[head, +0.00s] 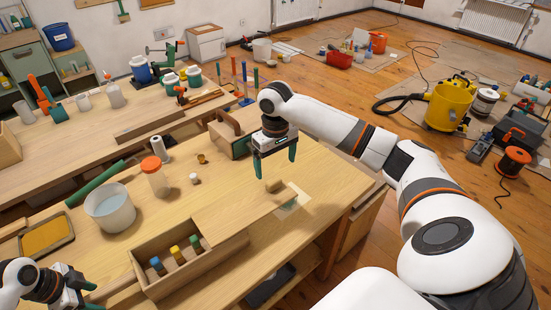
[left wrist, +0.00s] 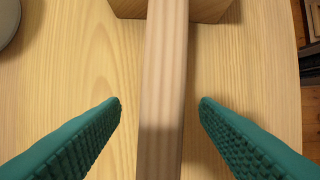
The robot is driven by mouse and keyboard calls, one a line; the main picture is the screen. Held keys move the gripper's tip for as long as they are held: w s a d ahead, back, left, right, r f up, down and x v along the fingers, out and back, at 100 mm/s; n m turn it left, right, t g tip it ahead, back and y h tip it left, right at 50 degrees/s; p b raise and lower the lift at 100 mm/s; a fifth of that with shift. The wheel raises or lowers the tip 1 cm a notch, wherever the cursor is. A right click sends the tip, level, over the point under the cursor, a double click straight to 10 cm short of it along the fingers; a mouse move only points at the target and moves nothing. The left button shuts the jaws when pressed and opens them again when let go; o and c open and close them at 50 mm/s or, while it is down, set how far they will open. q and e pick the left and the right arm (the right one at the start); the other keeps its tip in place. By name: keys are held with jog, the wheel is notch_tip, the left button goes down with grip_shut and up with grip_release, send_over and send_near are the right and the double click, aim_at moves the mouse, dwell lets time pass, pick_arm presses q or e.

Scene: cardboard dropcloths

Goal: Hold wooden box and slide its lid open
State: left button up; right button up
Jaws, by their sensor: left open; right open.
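The wooden box (head: 152,249) stands near the table's front edge, with blue, yellow and green-topped pieces inside. Its flat lid (head: 231,208) extends to the right from the open part, and a small wooden block (head: 279,191) stands near the lid's far end. A wooden handle bar (head: 112,289) sticks out at the box's left. My left gripper (head: 86,292) is open around this bar; in the left wrist view the bar (left wrist: 162,90) passes between the fingers with gaps on both sides. My right gripper (head: 275,160) is open and empty, above the lid's block and apart from it.
A bucket (head: 110,208), an orange-lidded jar (head: 155,177) and a tray (head: 45,236) stand on the table left of and behind the box. A wooden toolbox (head: 228,137) stands behind my right gripper. The tabletop right of the lid is mostly clear.

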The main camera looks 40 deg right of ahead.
pick_arm(q)
jog(key=shift+r+p, duration=2.65)
jog(key=shift+r, duration=0.65)
